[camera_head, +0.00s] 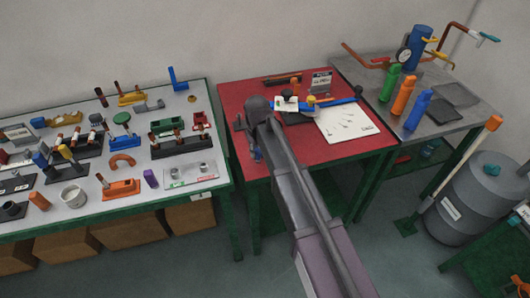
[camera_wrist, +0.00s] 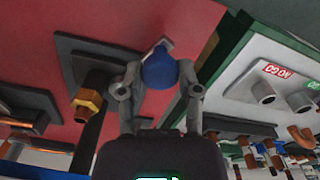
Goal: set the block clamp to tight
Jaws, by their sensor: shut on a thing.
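My gripper (camera_wrist: 160,76) is shut on a blue rounded knob (camera_wrist: 159,63), with one finger on each side of it. A small pale piece shows just behind the knob in the wrist view. I cannot tell for sure that the knob belongs to the block clamp, nor how tight the clamp is.
The red table (camera_head: 232,88) carries a white sheet (camera_head: 345,122) and a long blue tool (camera_head: 345,101). A white-topped table (camera_head: 80,208) crowded with fixtures stands close on the left. A metal table (camera_head: 455,122) with coloured bottles is on the right.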

